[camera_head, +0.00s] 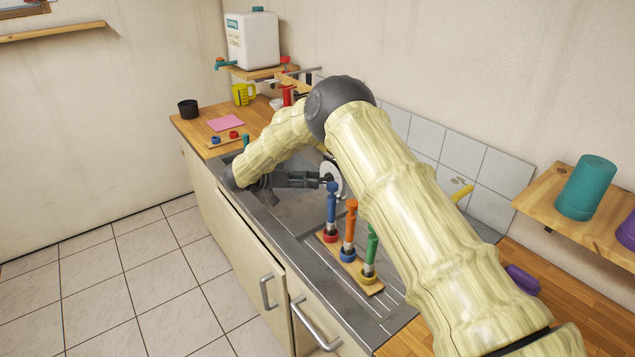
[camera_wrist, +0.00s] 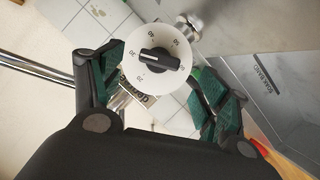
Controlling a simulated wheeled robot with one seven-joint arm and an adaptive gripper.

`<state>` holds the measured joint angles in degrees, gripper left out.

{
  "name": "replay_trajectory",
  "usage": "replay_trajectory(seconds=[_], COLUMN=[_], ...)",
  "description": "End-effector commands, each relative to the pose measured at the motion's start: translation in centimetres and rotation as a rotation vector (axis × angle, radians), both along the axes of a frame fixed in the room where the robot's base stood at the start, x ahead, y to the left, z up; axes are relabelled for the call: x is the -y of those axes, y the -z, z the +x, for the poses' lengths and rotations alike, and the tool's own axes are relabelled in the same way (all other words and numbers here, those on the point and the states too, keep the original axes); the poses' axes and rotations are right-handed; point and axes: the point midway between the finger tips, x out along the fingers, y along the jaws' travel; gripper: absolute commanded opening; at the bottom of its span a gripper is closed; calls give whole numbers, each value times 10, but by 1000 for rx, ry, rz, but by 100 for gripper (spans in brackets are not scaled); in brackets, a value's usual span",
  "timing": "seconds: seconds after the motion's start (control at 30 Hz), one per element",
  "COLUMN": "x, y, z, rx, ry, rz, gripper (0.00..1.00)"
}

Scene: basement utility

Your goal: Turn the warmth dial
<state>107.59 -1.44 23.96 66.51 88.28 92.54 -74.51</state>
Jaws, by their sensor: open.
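The warmth dial (camera_wrist: 159,62) is a white disc with numbers round its face and a black bar knob across the middle. In the wrist view it lies just beyond and between my fingertips. My gripper (camera_wrist: 157,85) is open, with one green-padded finger to each side of the dial and nothing held. In the head view, the white dial disc (camera_head: 331,177) shows partly behind my gripper (camera_head: 318,181) above the sink counter. My arm hides some of it. I cannot tell whether a finger touches the dial.
A white jug (camera_head: 252,40) sits on a rear shelf. A black cup (camera_head: 188,107) and pink cloth (camera_head: 226,123) lie on the left counter. A teal cup (camera_head: 586,187) stands right.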

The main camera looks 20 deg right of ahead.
Motion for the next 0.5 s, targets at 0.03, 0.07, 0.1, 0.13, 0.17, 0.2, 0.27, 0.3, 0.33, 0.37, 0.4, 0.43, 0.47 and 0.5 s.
replay_trajectory(seconds=[0.03, 0.07, 0.1, 0.13, 0.17, 0.2, 0.27, 0.3, 0.33, 0.37, 0.4, 0.43, 0.47, 0.5], x=[-8, -13, -20, -24, -29, -34, -41, -44, -47, -49, -52, -54, -55, -56], y=[-4, -5, -8, -9, -11, -13, -15, -17, -17, -18, -19, -20, -20, -20], z=[-1, -2, -4, -5, -6, -7, -8, -8, -9, -9, -10, -10, -11, -11], rx=[1, 1, 0, 0, 0, 0, 0, 0, 0, 0, 0, 0, -1, -1], ry=[0, 1, 1, 2, 2, 2, 2, 2, 3, 3, 3, 3, 3, 3], rz=[1, 1, 2, 1, 0, 0, 1, 1, 1, 1, 1, 1, 0, 0], gripper=[75, 75, 75, 75, 75, 75, 75, 75, 75, 75, 75, 75, 75, 75])
